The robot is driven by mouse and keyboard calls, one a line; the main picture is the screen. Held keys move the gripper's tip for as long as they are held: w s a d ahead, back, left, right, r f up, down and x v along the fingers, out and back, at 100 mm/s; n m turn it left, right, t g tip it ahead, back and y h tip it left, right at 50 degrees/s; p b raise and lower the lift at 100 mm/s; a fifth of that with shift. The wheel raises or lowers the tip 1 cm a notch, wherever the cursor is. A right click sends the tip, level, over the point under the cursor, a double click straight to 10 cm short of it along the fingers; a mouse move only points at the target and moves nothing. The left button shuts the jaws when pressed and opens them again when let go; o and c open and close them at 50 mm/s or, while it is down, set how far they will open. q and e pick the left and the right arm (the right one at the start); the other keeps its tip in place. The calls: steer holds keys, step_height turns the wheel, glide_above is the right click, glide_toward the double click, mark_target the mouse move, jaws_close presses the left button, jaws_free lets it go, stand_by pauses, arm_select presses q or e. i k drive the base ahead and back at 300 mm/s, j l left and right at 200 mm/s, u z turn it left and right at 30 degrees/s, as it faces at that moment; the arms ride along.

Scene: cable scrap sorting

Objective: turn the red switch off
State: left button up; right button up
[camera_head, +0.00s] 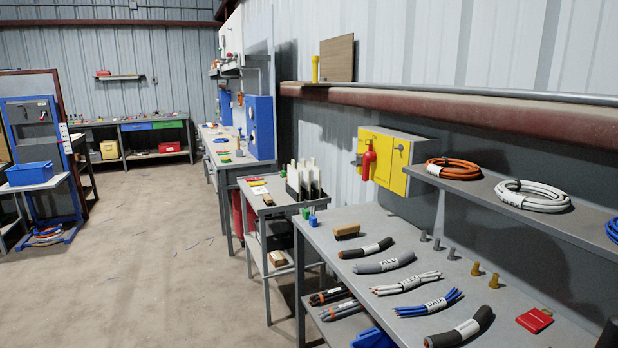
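The red switch (368,162) is a red handle on the front of a yellow box (390,151) with a grey body, mounted on the wall behind the workbench. The handle stands roughly upright, with its thicker part toward the lower end. I cannot read any on or off marking at this distance. Nothing touches the switch. No gripper can be made out in the view. A small dark shape cuts into the bottom right corner, and I cannot tell what it is.
The near workbench (328,242) holds several cable bundles, small metal pegs and a red card-like item (535,320). A shelf (480,196) with cable coils juts out right of the switch box. A red-brown beam (450,107) runs above it. The floor (150,260) at left is open.

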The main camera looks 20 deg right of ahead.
mark_target(370, 156)
steer(key=i, duration=0.75)
steer(key=i+j, duration=0.15)
steer(key=i, duration=0.55)
